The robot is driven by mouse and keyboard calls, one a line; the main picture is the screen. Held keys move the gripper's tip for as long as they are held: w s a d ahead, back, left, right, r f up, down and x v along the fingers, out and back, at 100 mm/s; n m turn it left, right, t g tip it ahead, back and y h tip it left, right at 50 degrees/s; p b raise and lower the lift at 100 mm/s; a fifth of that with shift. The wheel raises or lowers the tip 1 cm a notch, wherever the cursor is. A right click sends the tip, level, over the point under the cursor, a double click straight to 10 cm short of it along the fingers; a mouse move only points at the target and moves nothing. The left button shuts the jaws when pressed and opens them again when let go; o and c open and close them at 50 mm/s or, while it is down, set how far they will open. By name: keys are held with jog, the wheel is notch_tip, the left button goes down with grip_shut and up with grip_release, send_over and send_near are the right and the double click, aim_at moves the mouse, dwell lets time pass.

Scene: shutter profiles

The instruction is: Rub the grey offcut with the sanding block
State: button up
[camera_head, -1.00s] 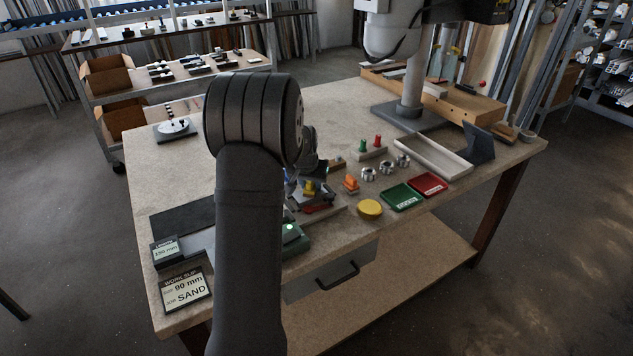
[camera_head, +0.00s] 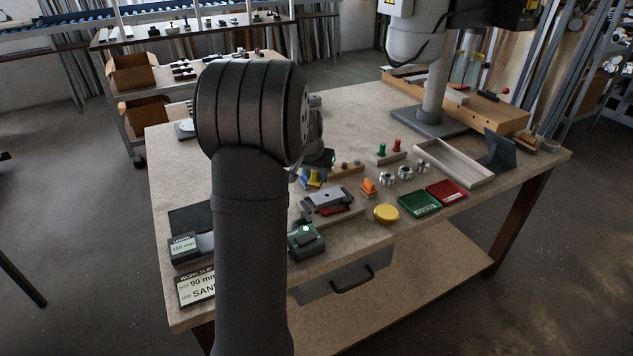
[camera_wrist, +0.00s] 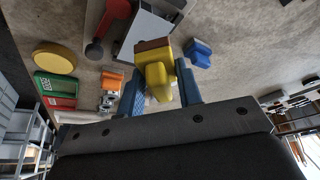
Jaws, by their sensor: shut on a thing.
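The sanding block, yellow on a brown base, is between the blue fingers of my gripper (camera_wrist: 158,86) in the wrist view; its yellow grip (camera_wrist: 156,70) and brown base (camera_wrist: 152,44) show. In the head view the yellow grip (camera_head: 314,181) is partly behind my arm, just behind and left of the grey offcut. The grey offcut (camera_head: 331,196) lies in a low fixture with a red handle (camera_head: 336,210). In the wrist view the grey piece (camera_wrist: 148,28) is just beyond the brown base. I cannot tell whether the two touch.
A blue piece (camera_wrist: 199,52) is close to the right finger in the wrist view. A green-lit box (camera_head: 306,240), yellow disc (camera_head: 386,213), orange piece (camera_head: 368,188), green tray (camera_head: 418,204) and red tray (camera_head: 446,191) stand nearby. My arm hides the bench's left middle.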

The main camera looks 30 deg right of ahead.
jog(key=shift+r, duration=1.25)
